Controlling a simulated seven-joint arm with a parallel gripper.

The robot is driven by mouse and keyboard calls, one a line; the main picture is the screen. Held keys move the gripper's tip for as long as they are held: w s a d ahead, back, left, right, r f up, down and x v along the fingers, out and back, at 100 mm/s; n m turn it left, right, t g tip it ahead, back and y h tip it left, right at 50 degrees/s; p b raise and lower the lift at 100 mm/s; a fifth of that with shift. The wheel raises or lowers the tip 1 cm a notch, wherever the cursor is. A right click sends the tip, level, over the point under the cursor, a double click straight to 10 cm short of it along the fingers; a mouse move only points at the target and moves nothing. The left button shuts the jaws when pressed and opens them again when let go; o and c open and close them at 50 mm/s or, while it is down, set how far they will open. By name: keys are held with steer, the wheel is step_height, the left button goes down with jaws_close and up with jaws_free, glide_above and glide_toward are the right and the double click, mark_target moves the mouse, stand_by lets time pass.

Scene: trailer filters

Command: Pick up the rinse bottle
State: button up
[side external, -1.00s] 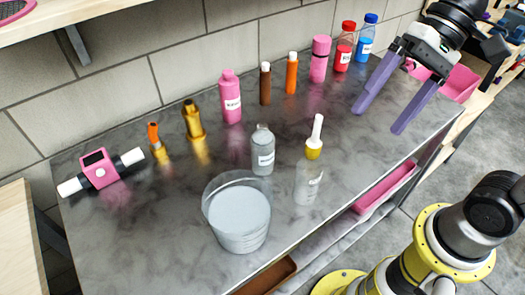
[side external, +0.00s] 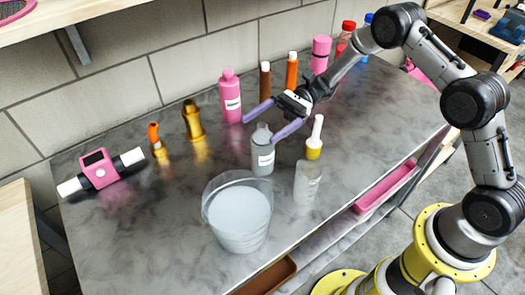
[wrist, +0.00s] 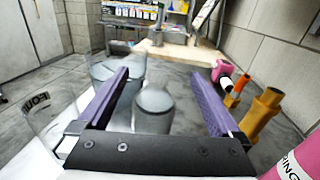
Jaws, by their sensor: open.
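A pink bottle (side external: 230,98) with a white label stands upright at the back middle of the grey table. In the wrist view its label (wrist: 295,165) is cut off but seems to begin "RIN". A grey bottle (side external: 262,155) with a white label stands upright in front of it. My gripper (side external: 260,130) is open and low over the table, its purple fingers on either side of the grey bottle's top. In the wrist view the grey bottle (wrist: 153,110) shows between the fingers. I cannot tell whether they touch it. The pink bottle is outside the fingers.
A clear bucket (side external: 238,215) stands in front. Gold (side external: 193,122) and orange-topped (side external: 157,145) bottles and a pink device (side external: 99,170) are left. Bare table lies between device and bucket.

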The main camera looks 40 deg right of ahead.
mark_target(254, 158)
step_height(254, 158, down, 2)
steer(key=shift+s+d+f, duration=0.1)
steer(key=shift+s, duration=0.05)
step_height(254, 158, down, 6)
steer(key=shift+f, duration=0.15)
steer(key=shift+s+a, duration=0.2)
steer(key=shift+a, duration=1.05)
steer(key=shift+s+a, duration=0.15)
steer(key=shift+a, duration=1.1)
jaws_close()
